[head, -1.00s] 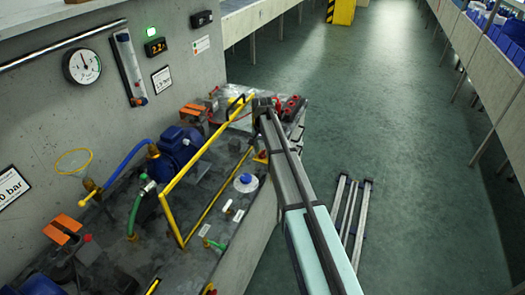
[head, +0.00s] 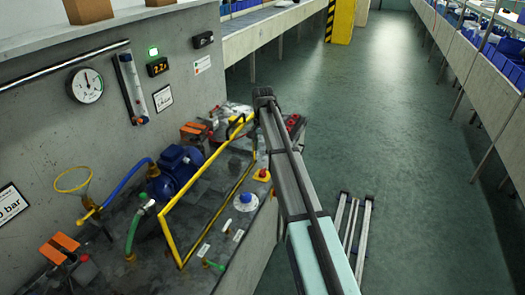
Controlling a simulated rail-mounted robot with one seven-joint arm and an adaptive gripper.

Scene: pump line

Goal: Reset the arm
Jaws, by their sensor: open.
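My arm (head: 305,205) reaches from the bottom edge up past the right side of the pump bench. Its far visible end is a dark joint (head: 263,97), seen against the floor beyond the bench. I cannot make out gripper fingers, and whatever lies past or under that joint is hidden. No held object shows.
The bench (head: 190,262) carries a blue pump motor (head: 178,168), a yellow guard frame (head: 208,170), hoses and a red-and-yellow button (head: 262,174). A wall gauge (head: 85,85) hangs left. Metal rails (head: 353,230) lie right of my arm. Open green floor (head: 400,130) lies right.

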